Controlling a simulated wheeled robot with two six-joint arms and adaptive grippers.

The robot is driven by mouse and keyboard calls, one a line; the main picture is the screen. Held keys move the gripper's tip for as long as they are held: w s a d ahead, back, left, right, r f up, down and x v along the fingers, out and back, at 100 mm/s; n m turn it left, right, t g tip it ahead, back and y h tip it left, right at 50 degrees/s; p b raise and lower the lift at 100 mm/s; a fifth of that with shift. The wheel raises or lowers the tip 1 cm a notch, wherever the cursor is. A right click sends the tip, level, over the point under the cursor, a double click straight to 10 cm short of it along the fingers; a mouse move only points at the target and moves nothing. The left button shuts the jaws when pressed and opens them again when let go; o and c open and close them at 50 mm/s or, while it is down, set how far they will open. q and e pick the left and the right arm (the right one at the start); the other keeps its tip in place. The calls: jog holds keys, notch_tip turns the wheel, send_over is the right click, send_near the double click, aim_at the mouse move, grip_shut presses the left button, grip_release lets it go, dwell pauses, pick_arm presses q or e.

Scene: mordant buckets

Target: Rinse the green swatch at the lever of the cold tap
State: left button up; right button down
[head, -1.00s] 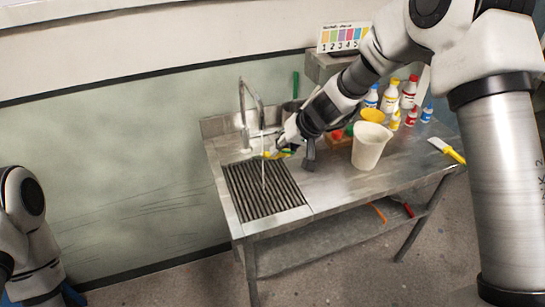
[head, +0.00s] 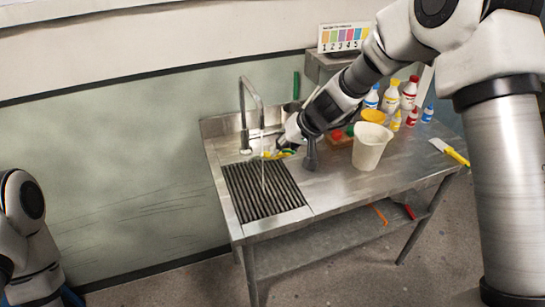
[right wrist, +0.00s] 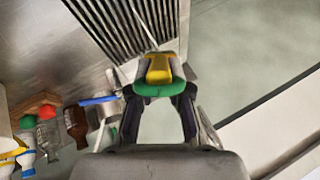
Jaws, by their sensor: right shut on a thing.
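The steel tap (head: 242,108) stands at the sink's back edge in the head view, and a thin water stream (head: 263,170) falls from its spout to the ribbed drain. I cannot make out its lever. My right gripper (head: 283,153) is beside the stream. It is shut on the green swatch (right wrist: 152,91), which shows green with a yellow part in the right wrist view. In the head view the swatch is small and partly hidden by the gripper; I cannot tell whether water touches it. My left gripper is out of view.
A white beaker (head: 371,148) stands on the steel counter (head: 330,185), right of my right gripper. Several bottles (head: 391,95) stand behind it. A yellow-handled brush (head: 450,152) lies at the right end. A numbered colour card (head: 343,38) stands at the back.

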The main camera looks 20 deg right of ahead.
pick_arm(q)
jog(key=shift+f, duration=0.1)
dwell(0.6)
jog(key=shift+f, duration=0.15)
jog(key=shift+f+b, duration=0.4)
jog(key=shift+b, duration=0.1)
dwell(0.3)
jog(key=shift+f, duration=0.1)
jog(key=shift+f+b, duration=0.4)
jog(key=shift+b, duration=0.1)
